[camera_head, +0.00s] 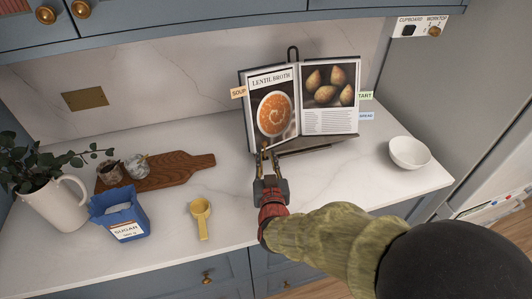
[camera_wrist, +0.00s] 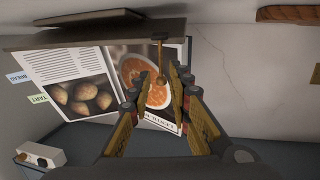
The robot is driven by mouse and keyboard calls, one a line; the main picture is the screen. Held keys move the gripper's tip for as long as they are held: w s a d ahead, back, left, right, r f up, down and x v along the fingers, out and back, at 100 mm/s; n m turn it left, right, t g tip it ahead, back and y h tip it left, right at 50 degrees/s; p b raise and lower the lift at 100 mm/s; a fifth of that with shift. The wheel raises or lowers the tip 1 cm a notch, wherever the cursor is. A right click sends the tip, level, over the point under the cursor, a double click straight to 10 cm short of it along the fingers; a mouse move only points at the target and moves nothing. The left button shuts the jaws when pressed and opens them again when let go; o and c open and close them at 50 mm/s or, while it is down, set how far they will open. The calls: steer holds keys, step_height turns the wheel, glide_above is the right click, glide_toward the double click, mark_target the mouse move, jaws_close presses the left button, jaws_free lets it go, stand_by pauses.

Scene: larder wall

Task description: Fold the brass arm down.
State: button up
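The open cookbook (camera_head: 330,122) leans on a dark stand with a ledge (camera_head: 316,146) at the back of the worktop. The brass arm (camera_wrist: 159,56) is a thin rod with a rounded end. It runs from the ledge up in front of the soup page, and the wrist view shows this upside down. In the head view only a small part of it shows at the foot of the left page. My gripper (camera_head: 264,161) is in front of that page's foot. In the wrist view my gripper (camera_wrist: 162,80) has its fingers apart, with the brass end between the tips; contact cannot be told.
A yellow scoop (camera_head: 201,217), a blue sugar bag (camera_head: 122,217), a wooden board (camera_head: 180,170) and a white jug (camera_head: 60,208) stand to the left. A white bowl (camera_head: 409,153) is at the right. The worktop between stand and bowl is clear.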

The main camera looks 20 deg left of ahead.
steer(key=v, duration=0.8)
steer(key=shift+s+d, duration=0.2)
steer(key=shift+s, duration=0.15)
steer(key=shift+r, duration=0.1)
steer(key=shift+c, duration=0.5)
